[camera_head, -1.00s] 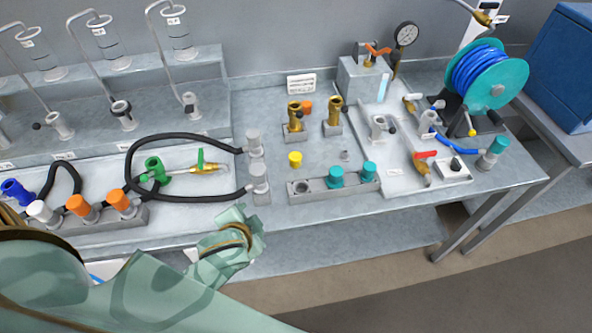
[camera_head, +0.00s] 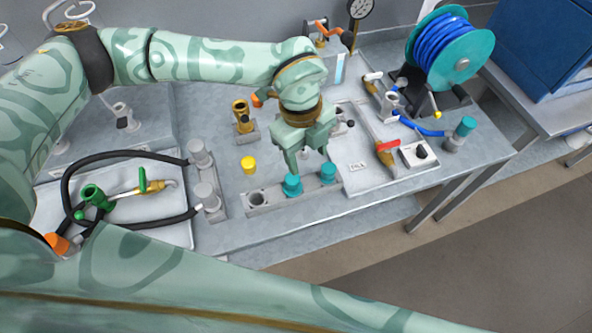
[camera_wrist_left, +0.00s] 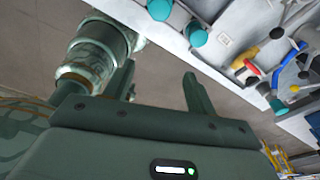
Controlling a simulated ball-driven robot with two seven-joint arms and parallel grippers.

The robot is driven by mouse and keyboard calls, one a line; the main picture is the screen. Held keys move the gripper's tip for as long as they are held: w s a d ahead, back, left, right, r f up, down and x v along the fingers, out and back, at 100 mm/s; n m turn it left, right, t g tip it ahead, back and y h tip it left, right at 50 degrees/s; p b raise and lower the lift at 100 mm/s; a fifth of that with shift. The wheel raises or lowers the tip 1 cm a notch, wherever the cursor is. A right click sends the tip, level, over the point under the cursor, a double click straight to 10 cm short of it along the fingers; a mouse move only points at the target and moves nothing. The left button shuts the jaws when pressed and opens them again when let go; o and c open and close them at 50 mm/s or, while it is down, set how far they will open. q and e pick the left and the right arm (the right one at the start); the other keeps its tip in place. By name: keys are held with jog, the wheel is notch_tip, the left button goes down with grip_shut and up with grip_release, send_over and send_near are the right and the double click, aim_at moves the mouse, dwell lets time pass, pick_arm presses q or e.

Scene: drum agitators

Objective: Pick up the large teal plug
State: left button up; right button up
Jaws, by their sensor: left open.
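Two teal plugs stand upright in a grey rack on the bench. The large teal plug (camera_head: 292,186) is in the middle, and a smaller-looking teal plug (camera_head: 328,173) is at the right end. The rack's left hole (camera_head: 257,198) is empty. My left gripper (camera_head: 308,160) is open, fingers pointing down, above and behind the plugs; its left finger overlaps the top of the large plug in the picture. I cannot tell whether they touch. In the left wrist view nothing is between the fingers (camera_wrist_left: 160,85); teal plugs show beyond them at the top (camera_wrist_left: 196,36). My right gripper is not seen.
A yellow plug (camera_head: 248,165) and brass fitting (camera_head: 241,120) stand behind the rack. Grey cylinders (camera_head: 207,196) with a black hose (camera_head: 72,170) are at left. A white board (camera_head: 375,175) with valves and a hose reel (camera_head: 450,55) are at right.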

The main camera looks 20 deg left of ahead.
aim_at(292, 178)
pick_arm(q)
jog(key=shift+n+t+y, duration=0.3)
jog(key=shift+n+y, duration=0.3)
jog(key=shift+y, duration=0.1)
jog(key=a+f, duration=0.1)
jog(key=f, duration=0.2)
jog(key=w+a+f, duration=0.1)
jog(key=f, duration=0.2)
jog(key=w+a+f, duration=0.1)
jog(key=f, duration=0.2)
jog(key=shift+a+f, duration=0.1)
jog(key=shift+f, duration=0.25)
jog(key=f, duration=0.6)
jog(key=shift+s+a+b, duration=0.2)
jog(key=shift+b, duration=0.15)
jog(key=c, duration=1)
